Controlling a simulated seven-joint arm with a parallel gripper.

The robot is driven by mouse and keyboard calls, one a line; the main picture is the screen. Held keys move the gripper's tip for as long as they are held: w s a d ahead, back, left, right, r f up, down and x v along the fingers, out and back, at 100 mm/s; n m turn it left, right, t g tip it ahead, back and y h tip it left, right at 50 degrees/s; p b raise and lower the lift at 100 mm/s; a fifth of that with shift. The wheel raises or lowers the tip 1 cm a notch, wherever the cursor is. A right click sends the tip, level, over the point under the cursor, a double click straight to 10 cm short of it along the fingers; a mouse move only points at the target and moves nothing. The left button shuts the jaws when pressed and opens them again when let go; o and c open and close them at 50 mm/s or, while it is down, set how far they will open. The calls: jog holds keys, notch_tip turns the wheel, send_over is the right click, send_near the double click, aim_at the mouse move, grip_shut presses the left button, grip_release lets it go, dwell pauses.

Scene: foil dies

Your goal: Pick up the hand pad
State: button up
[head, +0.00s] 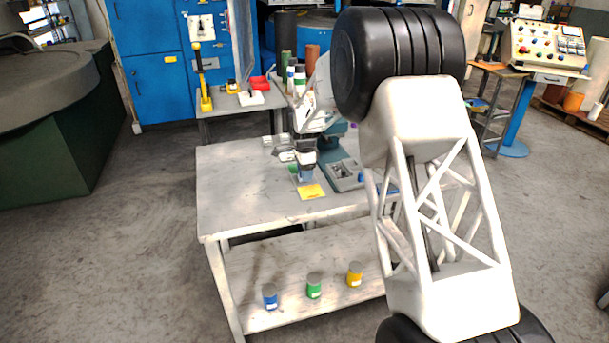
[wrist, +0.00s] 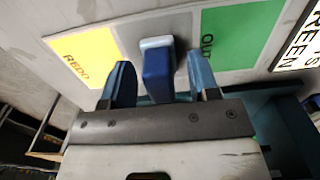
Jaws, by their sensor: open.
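A blue block with a pale grey end, which looks to be the hand pad (wrist: 157,72), stands between the fingers of my gripper (wrist: 159,62) in the wrist view. The blue-grey fingers are apart, one on each side of it, with a visible gap on both sides. Behind it are a yellow card marked REDO (wrist: 85,56) and a green card marked OUT (wrist: 240,35). In the head view my gripper (head: 306,168) is low over the worktable (head: 245,195), just behind the yellow card (head: 311,191). The pad is too small to make out there.
A teal bench machine (head: 332,150) stands right of my gripper, with a grey tray (head: 345,172) by it. Small grey pieces (head: 275,140) lie farther back. The table's left and front parts are clear. Blue, green and yellow cans (head: 314,287) stand on the lower shelf.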

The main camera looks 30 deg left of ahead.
jog(key=c, duration=1)
jog(key=shift+r, duration=0.1)
jog(key=shift+r, duration=1.6)
jog(key=shift+s+d+r, duration=0.15)
jog(key=shift+s, duration=0.05)
jog(key=s+d, duration=0.3)
jog(key=s, duration=0.1)
jog(key=s+d+r, duration=0.1)
jog(key=s+d, duration=0.2)
jog(key=s, duration=0.1)
jog(key=s+d, duration=0.3)
jog(key=s, duration=0.1)
jog(key=shift+d+r, duration=0.2)
jog(key=shift+d, duration=0.15)
